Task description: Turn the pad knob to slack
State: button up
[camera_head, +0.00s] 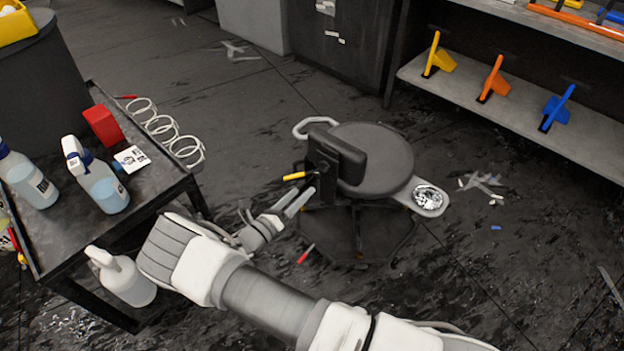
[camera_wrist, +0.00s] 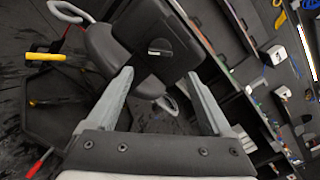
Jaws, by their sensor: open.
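A dark shop stool (camera_head: 375,160) stands on the floor with its small back pad (camera_head: 337,155) facing my gripper. The pad also shows in the wrist view (camera_wrist: 128,35). A small round dark part with a pale bar (camera_wrist: 160,47) sits on the near side of the pad; it looks like the pad knob, but I cannot read its setting. A yellow lever (camera_head: 294,176) sticks out left of the pad. My gripper (camera_head: 297,205) is open and empty, close in front of the pad. In the wrist view its fingertips (camera_wrist: 158,76) are spread below the round part, apart from it.
A black cart (camera_head: 110,205) with spray bottles (camera_head: 100,185) and a red block (camera_head: 103,125) stands at left. A red-handled part (camera_head: 306,254) is low by the stool base. Shelves (camera_head: 500,108) stand at right.

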jog(key=v, duration=0.8)
jog(key=shift+p, duration=0.3)
jog(key=shift+d+r, duration=0.1)
jog(key=s+d+r+m+g+y, duration=0.1)
jog(key=d+r+m+g+y, duration=0.1)
jog(key=d+r+m+g, duration=0.75)
jog(key=s+d+r+m+g+y, duration=0.15)
jog(key=d+r+m+g, duration=0.35)
jog(key=d+r+m, duration=0.75)
jog(key=s+d+r+m+t+y, duration=0.2)
jog(key=s+r+m+t+y, duration=0.1)
jog(key=s+r+m, duration=0.5)
jog(key=s+d+r+m+t+y, duration=0.2)
jog(key=s+r+m+y, duration=0.2)
jog(key=s+r+m, duration=0.35)
notch_tip(320, 180, up, 17)
jog(key=p, duration=1.5)
jog(key=shift+p, duration=0.4)
